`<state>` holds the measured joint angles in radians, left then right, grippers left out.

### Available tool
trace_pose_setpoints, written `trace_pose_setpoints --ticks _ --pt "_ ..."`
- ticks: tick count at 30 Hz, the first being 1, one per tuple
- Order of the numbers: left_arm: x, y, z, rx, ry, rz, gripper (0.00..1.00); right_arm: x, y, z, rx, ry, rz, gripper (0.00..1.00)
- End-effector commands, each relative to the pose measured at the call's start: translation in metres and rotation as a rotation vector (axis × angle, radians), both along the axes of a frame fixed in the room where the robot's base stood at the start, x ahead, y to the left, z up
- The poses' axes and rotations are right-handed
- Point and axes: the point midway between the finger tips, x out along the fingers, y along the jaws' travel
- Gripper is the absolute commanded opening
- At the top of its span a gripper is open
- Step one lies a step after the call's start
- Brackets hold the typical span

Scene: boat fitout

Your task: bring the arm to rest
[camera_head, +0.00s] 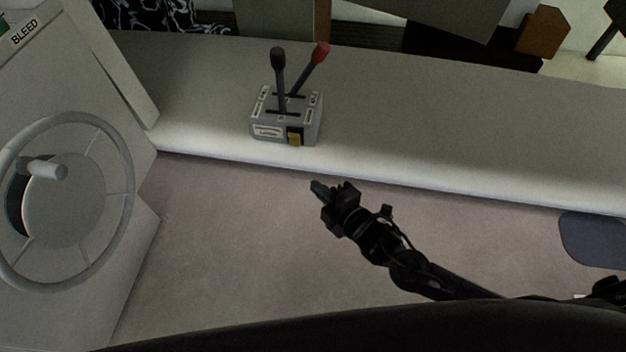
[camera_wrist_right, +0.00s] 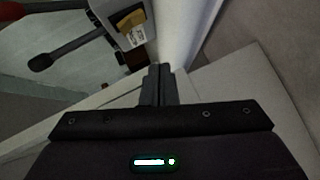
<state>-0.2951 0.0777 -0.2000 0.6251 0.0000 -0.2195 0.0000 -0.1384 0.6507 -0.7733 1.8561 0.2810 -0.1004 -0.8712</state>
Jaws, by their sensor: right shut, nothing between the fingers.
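My right gripper (camera_head: 319,187) is in the middle of the head view, its arm coming in from the lower right. Its fingers are shut with nothing between them, and they also show closed together in the right wrist view (camera_wrist_right: 158,84). It hangs in front of the white bench, apart from the grey lever box (camera_head: 287,117). The box also shows at the top of the right wrist view (camera_wrist_right: 118,22). It carries a black-knobbed lever (camera_head: 279,75) and a red-knobbed lever (camera_head: 313,66). My left gripper is not in view.
A white console with a handwheel (camera_head: 128,205) stands at the left. The white bench (camera_head: 440,130) runs across the back. A dark grey pad (camera_head: 592,240) is at the right. The beige floor (camera_head: 235,250) around my right gripper looks clear.

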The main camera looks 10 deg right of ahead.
Motion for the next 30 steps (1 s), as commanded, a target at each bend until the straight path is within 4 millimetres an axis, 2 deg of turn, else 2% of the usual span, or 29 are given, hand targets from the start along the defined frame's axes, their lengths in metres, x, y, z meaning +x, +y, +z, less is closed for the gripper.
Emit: trace_pose_setpoints --ticks 6,17,20,23,26,27,29,30 --pt "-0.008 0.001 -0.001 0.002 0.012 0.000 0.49 -0.001 -0.001 0.000 0.000 -0.001 0.000 0.00" --pt "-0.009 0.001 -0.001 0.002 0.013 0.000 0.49 -0.001 -0.001 0.000 0.000 -0.001 -0.001 0.00" --pt "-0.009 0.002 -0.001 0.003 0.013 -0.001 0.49 0.002 -0.006 -0.010 0.004 0.022 -0.021 0.00" --pt "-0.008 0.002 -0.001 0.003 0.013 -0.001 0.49 0.008 -0.026 -0.043 0.019 0.099 -0.089 0.00" --pt "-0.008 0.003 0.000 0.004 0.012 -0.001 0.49 0.009 -0.059 -0.100 0.053 0.234 -0.210 0.00" --pt "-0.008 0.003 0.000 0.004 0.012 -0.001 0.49 0.005 -0.074 -0.127 0.073 0.300 -0.268 0.00" --pt "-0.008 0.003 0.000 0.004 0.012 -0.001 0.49 -0.005 -0.097 -0.166 0.105 0.397 -0.361 0.00" --pt "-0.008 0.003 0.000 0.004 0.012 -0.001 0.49 -0.016 -0.111 -0.191 0.130 0.463 -0.423 0.00"
